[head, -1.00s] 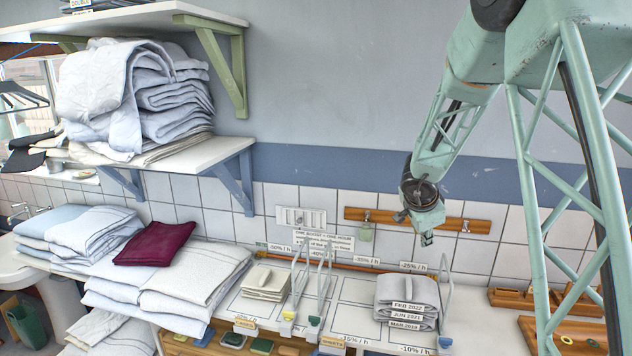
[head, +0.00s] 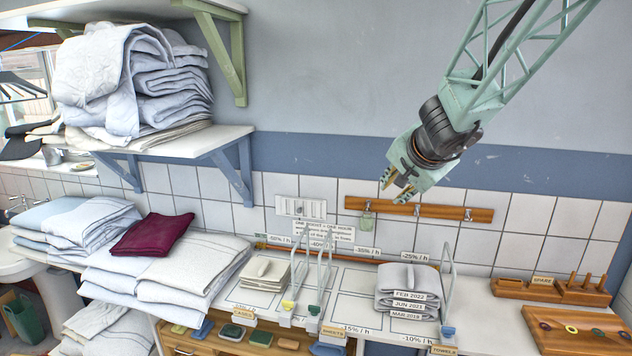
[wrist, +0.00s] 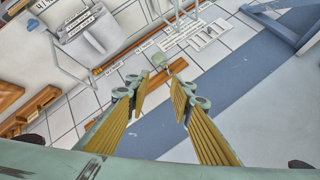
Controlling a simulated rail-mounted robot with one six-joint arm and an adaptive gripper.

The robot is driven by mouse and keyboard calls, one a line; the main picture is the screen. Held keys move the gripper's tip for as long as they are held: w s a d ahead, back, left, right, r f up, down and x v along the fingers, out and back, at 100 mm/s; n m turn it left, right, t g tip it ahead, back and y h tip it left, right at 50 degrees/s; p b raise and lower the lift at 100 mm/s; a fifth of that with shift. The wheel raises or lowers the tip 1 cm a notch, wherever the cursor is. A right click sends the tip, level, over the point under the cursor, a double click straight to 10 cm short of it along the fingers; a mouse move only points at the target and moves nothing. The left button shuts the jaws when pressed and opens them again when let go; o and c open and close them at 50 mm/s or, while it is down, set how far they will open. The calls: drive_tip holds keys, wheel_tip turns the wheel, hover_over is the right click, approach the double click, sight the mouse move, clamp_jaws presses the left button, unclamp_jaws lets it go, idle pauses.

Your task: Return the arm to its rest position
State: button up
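My gripper (head: 396,186) hangs from my pale green lattice arm in the upper right of the head view, in front of the wall and just above the wooden peg rail. In the wrist view my gripper (wrist: 158,95) shows its two yellow-padded fingers apart, with nothing between them but wall and tiles beyond. It touches nothing that I can see.
The counter holds a grey folded stack with date labels (head: 404,293), a small beige stack (head: 265,272) and wire dividers (head: 447,285). A maroon cloth (head: 153,235) lies on white linen at left. The shelf (head: 205,143) bears piled linen. A wooden board (head: 590,325) lies at right.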

drive_tip(key=s+a+n+g+y+b, duration=0.1)
drive_tip(key=s+a+n+b, duration=0.25)
drive_tip(key=s, duration=0.95)
drive_tip(key=s+a+n+g+y+b, duration=0.1)
drive_tip(key=s+a+n+y+b, duration=0.3)
drive_tip(key=s, duration=1)
drive_tip(key=s+d+f+g+h+b, duration=0.1)
drive_tip(key=s+d+f+h, duration=0.1)
drive_tip(key=s, duration=0.7)
drive_tip(key=s+d+f+n+g+h+b, duration=0.1)
drive_tip(key=s+d+f, duration=0.2)
drive_tip(key=s, duration=0.6)
drive_tip(key=s+d+f+n+g+h+b, duration=0.1)
drive_tip(key=s+d+f+h, duration=0.1)
drive_tip(key=s+f, duration=0.4)
drive_tip(key=s, duration=0.4)
drive_tip(key=shift+d+f+g+h+b, duration=0.2)
drive_tip(key=shift+g+h+b, duration=0.1)
drive_tip(key=shift+b, duration=0.05)
drive_tip(key=shift+w+n, duration=0.1)
drive_tip(key=shift+n, duration=0.15)
